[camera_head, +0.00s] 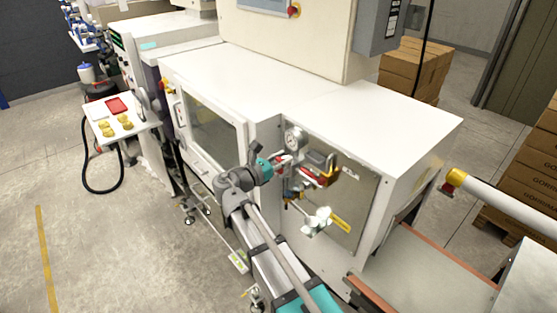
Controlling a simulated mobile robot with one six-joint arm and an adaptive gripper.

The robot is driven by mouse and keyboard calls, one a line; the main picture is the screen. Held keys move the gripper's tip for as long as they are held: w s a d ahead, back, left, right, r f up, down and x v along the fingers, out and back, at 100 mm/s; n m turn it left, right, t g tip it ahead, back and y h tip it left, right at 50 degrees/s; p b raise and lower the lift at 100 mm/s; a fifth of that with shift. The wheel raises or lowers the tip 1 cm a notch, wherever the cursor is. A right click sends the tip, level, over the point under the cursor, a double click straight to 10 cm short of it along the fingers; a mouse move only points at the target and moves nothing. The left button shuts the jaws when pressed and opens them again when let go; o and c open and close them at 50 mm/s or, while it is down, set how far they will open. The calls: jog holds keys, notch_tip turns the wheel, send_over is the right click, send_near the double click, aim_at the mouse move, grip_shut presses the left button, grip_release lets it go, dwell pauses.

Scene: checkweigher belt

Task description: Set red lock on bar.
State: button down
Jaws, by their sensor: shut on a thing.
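My gripper (281,162) is at the front panel of the white machine, just past my teal wrist joint and below the round gauge. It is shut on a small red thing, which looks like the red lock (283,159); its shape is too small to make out. Red and yellow fittings (326,178) with a dark grey block sit on the panel just right of the gripper. I cannot tell which part there is the bar, or whether the lock touches it.
A round gauge (293,138) stands close above the gripper. A white side table (134,127) at the left holds several yellow pieces and a red item (116,106). A conveyor (425,275) lies at the lower right. The floor at the left is clear.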

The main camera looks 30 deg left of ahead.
send_near(318, 151)
jog(key=shift+w+d+r, duration=0.4)
jog(key=shift+w+r, duration=0.4)
jog(key=shift+w, duration=0.25)
jog(key=shift+w+d+r, duration=0.4)
jog(key=shift+w+r, duration=0.4)
jog(key=shift+w, duration=0.2)
jog(key=shift+w+d+r, duration=0.4)
jog(key=shift+w+r, duration=0.35)
jog(key=shift+w, duration=0.3)
jog(key=shift+w+d, duration=0.1)
jog(key=shift+w, duration=0.05)
jog(key=shift+f+b, duration=2.35)
jog(key=shift+c, duration=2)
grip_release()
jog(key=v, duration=0.7)
jog(key=shift+s, duration=0.3)
jog(key=shift+r, duration=0.1)
